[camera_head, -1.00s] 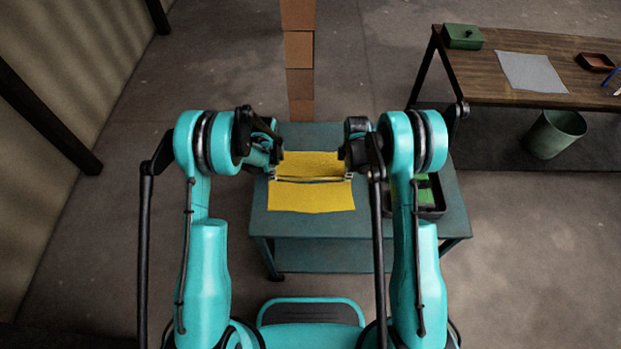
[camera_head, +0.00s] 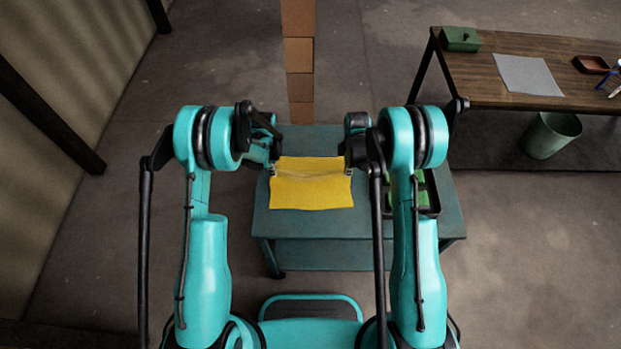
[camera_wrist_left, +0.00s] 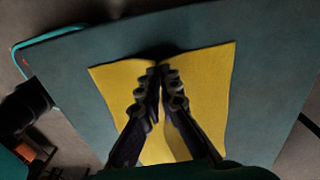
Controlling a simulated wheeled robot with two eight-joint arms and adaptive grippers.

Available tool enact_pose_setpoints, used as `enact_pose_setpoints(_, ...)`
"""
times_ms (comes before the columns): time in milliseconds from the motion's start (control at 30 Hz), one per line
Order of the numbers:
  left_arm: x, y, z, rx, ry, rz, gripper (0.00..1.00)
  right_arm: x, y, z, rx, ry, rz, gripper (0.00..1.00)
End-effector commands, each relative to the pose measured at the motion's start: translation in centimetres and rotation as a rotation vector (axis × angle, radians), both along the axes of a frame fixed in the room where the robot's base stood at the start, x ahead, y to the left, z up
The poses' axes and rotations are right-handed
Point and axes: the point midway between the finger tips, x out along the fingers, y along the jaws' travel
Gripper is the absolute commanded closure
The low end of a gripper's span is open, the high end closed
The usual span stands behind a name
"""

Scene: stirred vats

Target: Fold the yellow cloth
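The yellow cloth (camera_head: 312,192) lies on the teal table, its near part flat and a paler, shaded band across its far part. My left gripper (camera_head: 272,171) is at the cloth's left edge. In the left wrist view the left fingertips (camera_wrist_left: 164,72) are together on the cloth (camera_wrist_left: 208,85), which puckers between them. My right gripper (camera_head: 348,171) is at the right edge, level with the left one, and appears to pinch the cloth there. Its fingertips are small and partly hidden by my arm.
The teal table (camera_head: 300,228) has bare surface in front of the cloth. A dark tray (camera_head: 433,205) with green items stands at right, partly behind my right arm. A column of brown boxes (camera_head: 299,55) stands beyond. A wooden bench (camera_head: 485,70) and green bin (camera_head: 551,135) are at right.

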Motion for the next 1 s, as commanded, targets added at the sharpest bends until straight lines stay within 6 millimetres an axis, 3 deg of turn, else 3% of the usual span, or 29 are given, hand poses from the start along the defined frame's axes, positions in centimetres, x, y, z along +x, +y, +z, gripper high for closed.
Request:
enact_pose_setpoints(467,0.0,0.0,0.7,0.000,0.000,0.000,1.00,0.0,0.0,0.7,0.000,0.000,0.000,1.00)
enact_pose_setpoints(667,0.0,0.0,3.0,0.000,0.000,0.000,1.00,0.0,0.0,3.0,0.000,0.000,0.000,1.00)
enact_pose_setpoints(1000,0.0,-0.1,8.6,0.000,0.000,0.000,1.00,0.0,0.1,8.6,0.000,0.000,0.000,1.00)
